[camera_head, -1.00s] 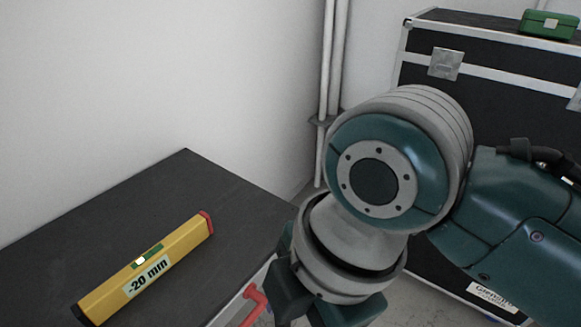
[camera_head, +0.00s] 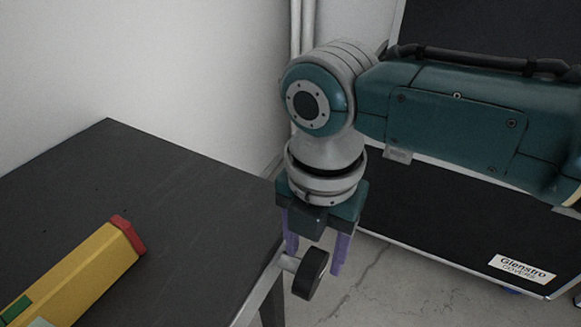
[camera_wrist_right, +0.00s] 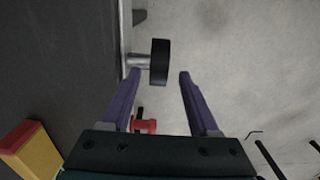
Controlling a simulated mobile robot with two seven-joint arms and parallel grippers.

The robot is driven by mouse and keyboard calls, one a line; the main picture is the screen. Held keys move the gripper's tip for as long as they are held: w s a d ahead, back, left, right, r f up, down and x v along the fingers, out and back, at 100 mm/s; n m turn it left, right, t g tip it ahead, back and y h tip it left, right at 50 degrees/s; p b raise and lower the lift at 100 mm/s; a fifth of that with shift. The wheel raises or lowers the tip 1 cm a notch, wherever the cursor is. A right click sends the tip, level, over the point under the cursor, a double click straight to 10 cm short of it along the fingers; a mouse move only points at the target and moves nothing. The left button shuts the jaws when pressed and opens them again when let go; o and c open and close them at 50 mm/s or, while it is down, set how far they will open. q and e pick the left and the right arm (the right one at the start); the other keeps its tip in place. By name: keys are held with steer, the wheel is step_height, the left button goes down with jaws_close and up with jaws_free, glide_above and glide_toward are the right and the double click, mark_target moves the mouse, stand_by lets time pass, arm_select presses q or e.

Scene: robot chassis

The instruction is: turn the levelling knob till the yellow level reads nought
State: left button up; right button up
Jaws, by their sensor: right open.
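The yellow level (camera_head: 82,272) with a red end cap lies on the dark table at lower left in the head view. Its reading is cut off by the frame. Its end also shows in the wrist view (camera_wrist_right: 32,150). The levelling knob (camera_head: 311,274) is a black disc on a short metal shaft at the table's edge. It also shows in the wrist view (camera_wrist_right: 160,62). My right gripper (camera_head: 316,256) points down with purple fingers open, one on each side of the knob in the head view. Contact cannot be told. My left gripper is out of view.
The dark table top (camera_head: 150,190) is bare beyond the level. A black case (camera_head: 440,220) with metal edges stands behind my right arm. A red part (camera_wrist_right: 145,126) shows below the knob in the wrist view. Grey floor lies right of the table.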

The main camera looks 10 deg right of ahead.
mark_target(312, 260)
steer(key=shift+f+b, duration=0.6)
steer(key=shift+f, duration=1.35)
jaws_close()
